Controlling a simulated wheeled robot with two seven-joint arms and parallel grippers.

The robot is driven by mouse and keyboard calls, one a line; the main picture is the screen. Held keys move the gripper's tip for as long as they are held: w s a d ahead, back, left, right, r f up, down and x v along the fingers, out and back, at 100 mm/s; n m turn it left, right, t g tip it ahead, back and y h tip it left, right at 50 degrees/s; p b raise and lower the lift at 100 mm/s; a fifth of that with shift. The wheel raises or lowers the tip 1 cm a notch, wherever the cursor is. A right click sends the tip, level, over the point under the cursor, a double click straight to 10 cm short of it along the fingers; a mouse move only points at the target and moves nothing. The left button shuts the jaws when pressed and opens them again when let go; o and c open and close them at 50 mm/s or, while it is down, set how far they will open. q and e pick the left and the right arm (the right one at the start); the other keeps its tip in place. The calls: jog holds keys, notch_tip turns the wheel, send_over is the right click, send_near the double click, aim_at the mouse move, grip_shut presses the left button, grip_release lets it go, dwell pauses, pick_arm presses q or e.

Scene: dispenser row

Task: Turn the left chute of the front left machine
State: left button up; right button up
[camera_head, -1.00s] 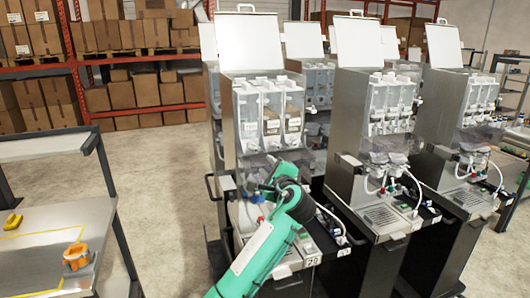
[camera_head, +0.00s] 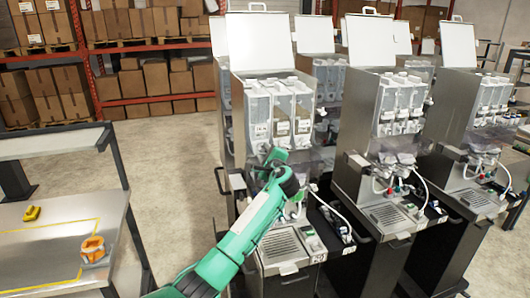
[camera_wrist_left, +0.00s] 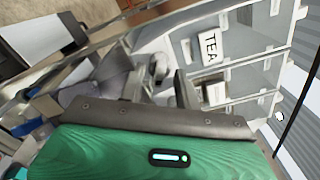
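The front left machine (camera_head: 272,150) is a steel dispenser with a raised white lid and several clear canisters (camera_head: 282,108). My left gripper (camera_head: 268,160) is at its front, just below the left canister, and covers the left chute in the head view. In the left wrist view, the two dark fingers (camera_wrist_left: 150,82) are apart, with a white rounded part (camera_wrist_left: 159,67), probably the chute, beyond or between them. I cannot tell whether they touch it. A canister label reading TEA (camera_wrist_left: 209,46) shows close by. My right gripper is not in view.
Other dispenser machines (camera_head: 385,150) stand close on the right and behind. A drip tray (camera_head: 285,245) and a white hose (camera_head: 328,205) are below the gripper. A steel table (camera_head: 40,245) at left holds an orange object (camera_head: 93,249). Floor between is clear.

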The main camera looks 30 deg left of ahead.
pick_arm(q)
jog(key=shift+c, duration=0.4)
grip_shut()
jog(key=shift+f, duration=0.1)
jog(key=shift+n+b, duration=11.9)
jog(key=shift+b, duration=1.2)
